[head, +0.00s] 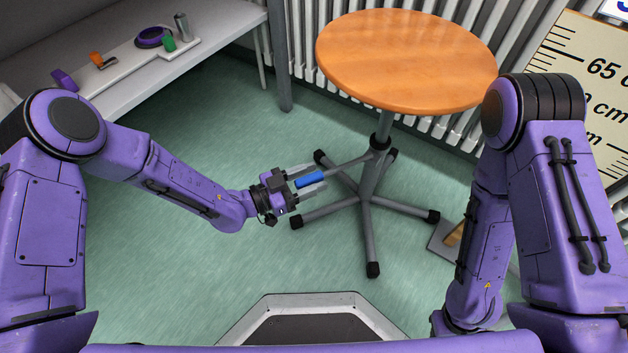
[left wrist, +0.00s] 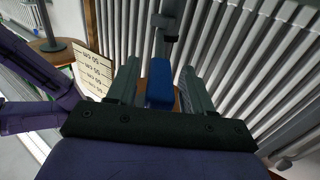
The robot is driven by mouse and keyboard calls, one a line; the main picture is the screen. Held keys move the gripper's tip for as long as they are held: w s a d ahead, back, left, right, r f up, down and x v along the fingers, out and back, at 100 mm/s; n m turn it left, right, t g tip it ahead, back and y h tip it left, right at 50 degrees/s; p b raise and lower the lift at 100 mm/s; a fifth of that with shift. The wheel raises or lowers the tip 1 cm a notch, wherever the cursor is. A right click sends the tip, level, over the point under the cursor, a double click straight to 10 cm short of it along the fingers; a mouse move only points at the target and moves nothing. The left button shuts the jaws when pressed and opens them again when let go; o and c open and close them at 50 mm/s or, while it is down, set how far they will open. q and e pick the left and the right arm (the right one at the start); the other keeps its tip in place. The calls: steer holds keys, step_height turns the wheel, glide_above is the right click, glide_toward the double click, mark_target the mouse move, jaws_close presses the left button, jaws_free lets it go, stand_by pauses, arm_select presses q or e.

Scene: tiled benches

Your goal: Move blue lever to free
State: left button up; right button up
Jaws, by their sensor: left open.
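The blue lever (head: 310,179) is a blue grip on a grey rod that runs from the column of a round wooden-topped stool (head: 405,60). My left gripper (head: 320,177) is open, with its fingers on both sides of the blue grip. In the left wrist view, the blue lever (left wrist: 159,82) lies between the two grey fingers of the left gripper (left wrist: 160,70), with the grey stool column beyond it. I cannot tell whether either finger touches the lever. My right arm hangs at the right of the head view, and its gripper is hidden.
A bench (head: 190,58) at the upper left holds a pale board with small purple, orange and green items. A ribbed radiator (head: 305,50) stands behind the stool. The stool's several feet spread over the green floor (head: 200,270). A height chart (head: 570,60) stands at the right.

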arm_select(q)
steer(key=shift+w+d, duration=0.3)
steer(key=shift+d, duration=0.35)
jaws_close()
steer(key=shift+a, duration=0.1)
